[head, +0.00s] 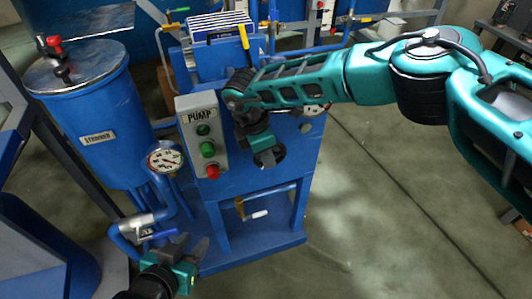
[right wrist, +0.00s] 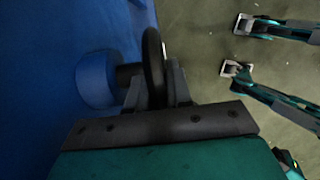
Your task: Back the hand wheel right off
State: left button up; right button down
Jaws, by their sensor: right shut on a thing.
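The black hand wheel (right wrist: 153,60) shows edge-on in the right wrist view, on a short dark stem beside a round blue boss (right wrist: 97,80) on the blue panel. My right gripper (right wrist: 157,88) is shut on its rim, one finger on each side. In the head view my right gripper (head: 268,157) is at the front of the blue pump unit (head: 245,178), and its hand and arm cover most of the wheel. My left gripper (head: 186,247) is low at the left, near a pipe, with its fingers apart and nothing seen between them.
The grey PUMP button box (head: 202,135) is just left of my right gripper. A pressure gauge (head: 166,160) and a blue tank (head: 95,125) stand further left. A white-handled valve (head: 255,214) is below.

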jog(key=shift+w, duration=0.1)
jog(key=c, duration=1.1)
grip_release()
jog(key=p+v, duration=0.1)
jog(key=v, duration=1)
jog(key=shift+a+r, duration=0.1)
jog(key=shift+r, duration=0.2)
jog(key=shift+a+r, duration=0.15)
jog(key=shift+r, duration=0.55)
